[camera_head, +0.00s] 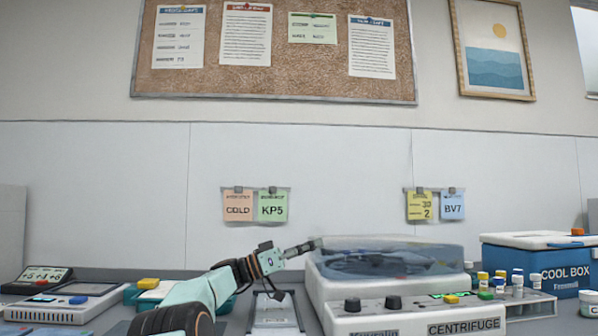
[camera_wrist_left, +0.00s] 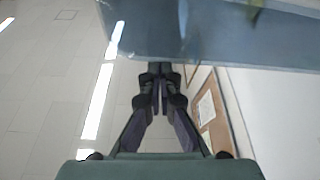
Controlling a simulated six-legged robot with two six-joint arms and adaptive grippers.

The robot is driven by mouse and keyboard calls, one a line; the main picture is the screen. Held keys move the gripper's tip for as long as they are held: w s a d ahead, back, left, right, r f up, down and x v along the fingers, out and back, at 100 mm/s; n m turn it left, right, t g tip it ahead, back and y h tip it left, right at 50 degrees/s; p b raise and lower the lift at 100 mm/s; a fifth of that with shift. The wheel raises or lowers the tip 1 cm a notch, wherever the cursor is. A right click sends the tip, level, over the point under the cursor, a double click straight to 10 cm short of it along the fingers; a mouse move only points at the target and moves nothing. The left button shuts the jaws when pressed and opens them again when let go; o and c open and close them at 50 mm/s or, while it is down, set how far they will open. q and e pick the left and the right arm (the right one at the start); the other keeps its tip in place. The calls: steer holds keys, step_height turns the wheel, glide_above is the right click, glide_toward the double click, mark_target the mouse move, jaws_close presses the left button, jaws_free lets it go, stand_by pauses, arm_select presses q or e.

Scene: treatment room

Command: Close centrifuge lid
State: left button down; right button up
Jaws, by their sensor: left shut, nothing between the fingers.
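The white centrifuge (camera_head: 374,308) stands on the bench right of centre in the head view. Its smoky see-through lid (camera_head: 432,258) lies low over the dark rotor; whether it is fully seated cannot be told. My left gripper (camera_head: 313,245) reaches in from the left, its fingers shut and empty at the lid's upper left edge. In the left wrist view the shut fingertips (camera_wrist_left: 160,76) point at the edge of the lid (camera_wrist_left: 220,38), which spans the top of the picture. Contact cannot be told. My right gripper is not in view.
A blue cool box (camera_head: 535,265) stands at the right, behind a rack of capped tubes (camera_head: 517,303). At the left are a grey device (camera_head: 68,302) and a teal tray (camera_head: 226,305). A corkboard (camera_head: 275,50) hangs on the wall above.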

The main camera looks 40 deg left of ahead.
arm_select(q)
steer(key=shift+d+f, duration=0.1)
steer(key=shift+f, duration=0.3)
